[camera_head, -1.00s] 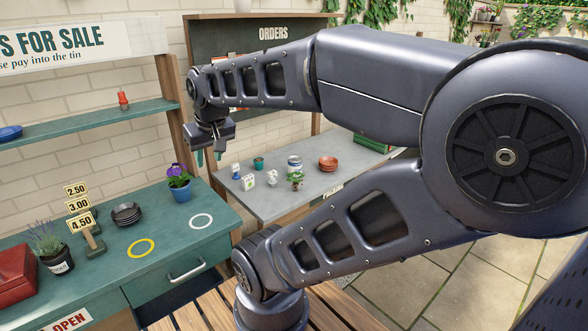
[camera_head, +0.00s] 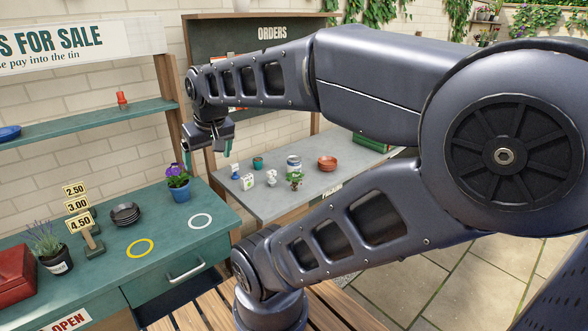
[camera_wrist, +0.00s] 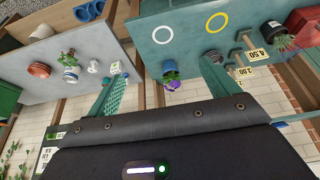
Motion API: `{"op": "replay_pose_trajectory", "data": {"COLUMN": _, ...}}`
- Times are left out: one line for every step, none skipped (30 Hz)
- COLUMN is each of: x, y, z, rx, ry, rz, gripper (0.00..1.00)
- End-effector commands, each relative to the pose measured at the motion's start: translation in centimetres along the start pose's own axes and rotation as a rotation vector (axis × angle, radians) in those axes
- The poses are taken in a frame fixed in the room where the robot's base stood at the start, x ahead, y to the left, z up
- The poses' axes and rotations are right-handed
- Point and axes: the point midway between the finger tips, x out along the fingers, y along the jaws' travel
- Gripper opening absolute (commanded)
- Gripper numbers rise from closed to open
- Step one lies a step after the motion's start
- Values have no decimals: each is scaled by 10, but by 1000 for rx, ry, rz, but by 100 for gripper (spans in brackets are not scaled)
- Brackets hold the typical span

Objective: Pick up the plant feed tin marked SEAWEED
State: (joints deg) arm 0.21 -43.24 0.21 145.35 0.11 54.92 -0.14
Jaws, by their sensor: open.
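A white and blue cylindrical tin (camera_head: 294,164) stands upright among small items on the grey table, in the head view. Its marking is too small to read, so I cannot tell whether it says SEAWEED. In the wrist view a white and blue tin (camera_wrist: 71,76) shows at the left, partly behind a small plant. My gripper (camera_head: 208,154) is in the air above the gap between the green counter and the grey table, left of the tin and apart from it. In the wrist view its teal fingers (camera_wrist: 160,72) are spread with nothing between them.
The grey table (camera_head: 276,204) also holds a small plant (camera_head: 296,180), terracotta saucers (camera_head: 327,163), a teal pot (camera_head: 258,162) and small white items (camera_head: 247,182). A purple-flowered blue pot (camera_head: 179,191) stands on the green counter (camera_head: 185,235) near my gripper.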

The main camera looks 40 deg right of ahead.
Motion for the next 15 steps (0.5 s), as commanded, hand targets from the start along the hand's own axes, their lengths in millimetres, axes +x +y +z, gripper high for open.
{"op": "replay_pose_trajectory", "data": {"x": 0, "y": 0, "z": 0, "rx": 0, "ry": 0, "rz": 0, "gripper": 90}}
{"op": "replay_pose_trajectory", "data": {"x": 0, "y": 0, "z": 0, "rx": 0, "ry": 0, "rz": 0, "gripper": 90}}
{"op": "replay_pose_trajectory", "data": {"x": 0, "y": 0, "z": 0, "rx": 0, "ry": 0, "rz": 0, "gripper": 90}}
{"op": "replay_pose_trajectory", "data": {"x": 0, "y": 0, "z": 0, "rx": 0, "ry": 0, "rz": 0, "gripper": 90}}
{"op": "replay_pose_trajectory", "data": {"x": 0, "y": 0, "z": 0, "rx": 0, "ry": 0, "rz": 0, "gripper": 90}}
{"op": "replay_pose_trajectory", "data": {"x": 0, "y": 0, "z": 0, "rx": 0, "ry": 0, "rz": 0, "gripper": 90}}
{"op": "replay_pose_trajectory", "data": {"x": 0, "y": 0, "z": 0, "rx": 0, "ry": 0, "rz": 0, "gripper": 90}}
{"op": "replay_pose_trajectory", "data": {"x": 0, "y": 0, "z": 0, "rx": 1, "ry": 0, "rz": 1, "gripper": 90}}
{"op": "replay_pose_trajectory", "data": {"x": 0, "y": 1, "z": -2, "rx": 3, "ry": 0, "rz": 3, "gripper": 90}}
{"op": "replay_pose_trajectory", "data": {"x": 1, "y": 2, "z": -3, "rx": 7, "ry": 0, "rz": 6, "gripper": 90}}
{"op": "replay_pose_trajectory", "data": {"x": 2, "y": 4, "z": -6, "rx": 12, "ry": 0, "rz": 11, "gripper": 90}}
{"op": "replay_pose_trajectory", "data": {"x": 4, "y": 6, "z": -11, "rx": 22, "ry": 2, "rz": 19, "gripper": 90}}
{"op": "replay_pose_trajectory", "data": {"x": 5, "y": 10, "z": -15, "rx": 31, "ry": 2, "rz": 27, "gripper": 90}}
{"op": "replay_pose_trajectory", "data": {"x": 7, "y": 13, "z": -20, "rx": 41, "ry": 3, "rz": 38, "gripper": 90}}
{"op": "replay_pose_trajectory", "data": {"x": 10, "y": 19, "z": -29, "rx": 57, "ry": 5, "rz": 54, "gripper": 90}}
